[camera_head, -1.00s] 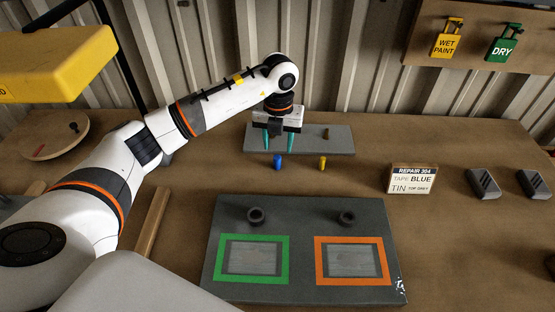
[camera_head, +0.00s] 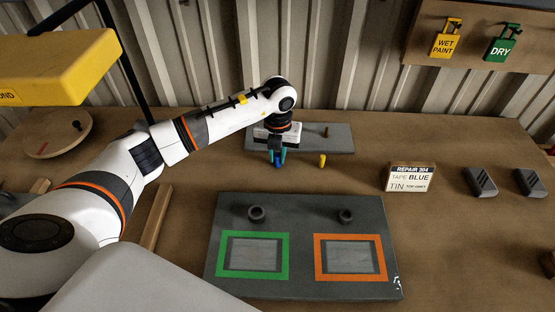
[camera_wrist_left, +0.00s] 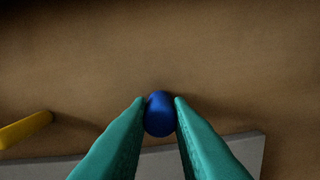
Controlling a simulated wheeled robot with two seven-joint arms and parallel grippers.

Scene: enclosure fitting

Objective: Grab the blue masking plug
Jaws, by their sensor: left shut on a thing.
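The blue masking plug (camera_head: 278,163) is small and rounded, at the front edge of the grey strip on the table. My left gripper (camera_head: 277,158) is over it, with its teal fingers on either side. In the left wrist view the blue plug (camera_wrist_left: 159,114) sits between the two fingertips (camera_wrist_left: 160,105), which are shut on it. Its lower part is hidden in the head view. My right gripper is not in view.
A yellow plug (camera_head: 322,160) stands just right of the gripper. The grey strip (camera_head: 342,143) lies behind, with a small dark peg (camera_head: 327,132) on it. The grey panel (camera_head: 304,208) with green and orange frames is in front. A repair sign (camera_head: 411,178) stands at right.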

